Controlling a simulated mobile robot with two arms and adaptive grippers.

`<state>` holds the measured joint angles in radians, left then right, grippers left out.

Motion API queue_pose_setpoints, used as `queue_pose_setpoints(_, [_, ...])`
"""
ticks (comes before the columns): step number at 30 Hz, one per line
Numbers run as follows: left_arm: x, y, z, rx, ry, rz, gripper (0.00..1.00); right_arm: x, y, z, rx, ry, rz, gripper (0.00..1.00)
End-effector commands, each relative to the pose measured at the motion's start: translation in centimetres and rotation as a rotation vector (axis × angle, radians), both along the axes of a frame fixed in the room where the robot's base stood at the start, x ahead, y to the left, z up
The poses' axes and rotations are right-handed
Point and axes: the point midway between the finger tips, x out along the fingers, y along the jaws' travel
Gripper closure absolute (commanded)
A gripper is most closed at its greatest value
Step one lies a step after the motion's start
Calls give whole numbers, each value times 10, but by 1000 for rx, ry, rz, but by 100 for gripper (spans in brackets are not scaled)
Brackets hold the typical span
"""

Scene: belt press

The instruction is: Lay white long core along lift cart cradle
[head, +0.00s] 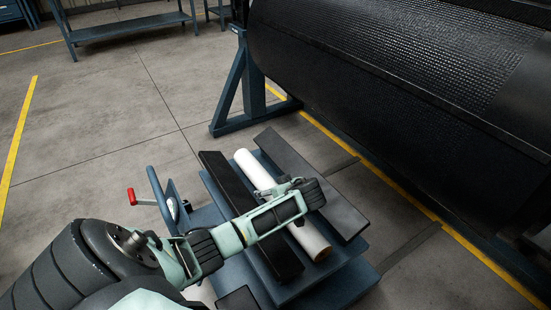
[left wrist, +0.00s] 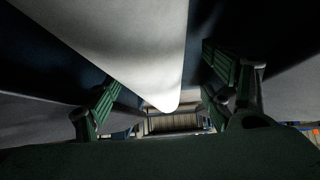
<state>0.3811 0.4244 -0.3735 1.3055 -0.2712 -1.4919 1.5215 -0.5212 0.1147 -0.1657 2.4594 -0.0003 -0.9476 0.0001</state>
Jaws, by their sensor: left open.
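The white long core (head: 253,170) lies lengthwise on the lift cart cradle, between two dark side boards (head: 223,180) (head: 303,170). Its near end (head: 313,243) shows a brown rim. The lift cart (head: 335,282) is blue. My left gripper (head: 287,192) is over the middle of the core and hides part of it. In the left wrist view the core (left wrist: 130,40) runs between the two green fingers (left wrist: 163,95). They are open, one to each side of it. My right gripper is not in view.
A large black roller (head: 390,90) on a blue stand (head: 237,95) fills the right side beyond the cart. A red-handled crank (head: 132,197) sticks out at the cart's left. A blue bench (head: 130,25) stands far back. The floor at left is clear.

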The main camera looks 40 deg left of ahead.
Motion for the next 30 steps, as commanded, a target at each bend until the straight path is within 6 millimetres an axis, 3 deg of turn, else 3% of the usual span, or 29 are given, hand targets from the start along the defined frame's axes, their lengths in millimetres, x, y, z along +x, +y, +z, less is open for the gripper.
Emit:
queue_pose_setpoints(8, [-4,-16,14,-2,1,-3,25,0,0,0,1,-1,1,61])
queue_pose_setpoints(21, [-22,-73,75,-1,-2,-2,25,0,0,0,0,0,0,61])
queue_pose_setpoints(30, [-25,-81,85,1,-1,-1,25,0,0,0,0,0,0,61])
